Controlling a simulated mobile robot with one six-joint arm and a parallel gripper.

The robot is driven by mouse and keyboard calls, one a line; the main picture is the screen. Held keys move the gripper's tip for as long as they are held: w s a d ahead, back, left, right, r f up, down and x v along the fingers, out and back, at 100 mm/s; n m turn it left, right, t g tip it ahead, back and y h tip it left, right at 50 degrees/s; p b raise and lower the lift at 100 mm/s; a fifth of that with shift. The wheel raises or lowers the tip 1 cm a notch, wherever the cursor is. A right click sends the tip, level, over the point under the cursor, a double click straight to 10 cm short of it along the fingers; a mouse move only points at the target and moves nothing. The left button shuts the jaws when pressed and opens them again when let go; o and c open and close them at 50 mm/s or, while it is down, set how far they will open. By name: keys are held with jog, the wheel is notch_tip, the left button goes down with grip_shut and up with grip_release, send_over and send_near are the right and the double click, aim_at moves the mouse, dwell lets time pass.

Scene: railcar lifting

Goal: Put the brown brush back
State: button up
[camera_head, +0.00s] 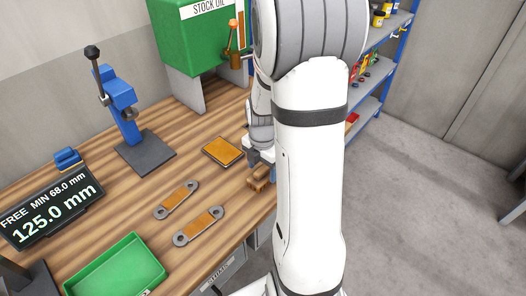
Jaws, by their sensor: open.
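A small brown block-like thing (259,178), which looks like the brown brush, is at the right edge of the wooden bench, just below my gripper in the picture. My gripper (258,158) is open, close to the brown thing. My own white arm hides part of the gripper and the bench to its right. I cannot tell whether the fingers are around the brown thing or only beside it. No brush holder can be made out for certain.
The bench (150,188) holds an orange-brown pad with dark edges (222,152), two metal links with rusty middles (177,200) (199,225), a green tray (115,268), a blue press (122,100) and a display (50,207). A green stock oil tank (190,40) stands behind; a blue shelf (372,98) stands right.

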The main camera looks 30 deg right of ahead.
aim_at(262, 168)
notch_tip(262, 168, up, 9)
jog(key=shift+r, duration=0.15)
jog(key=shift+s+a+r, duration=0.1)
jog(key=shift+r, duration=0.15)
jog(key=s+a+r+m+t, duration=0.1)
jog(key=s+a+r+m, duration=0.2)
jog(key=s+a+m, duration=0.3)
jog(key=s+a+r+m+t, duration=0.2)
jog(key=s+a+r+m, duration=0.2)
jog(key=m, duration=1.2)
jog(key=shift+s+a, duration=0.85)
jog(key=shift+s, duration=0.45)
jog(key=shift+r, duration=0.1)
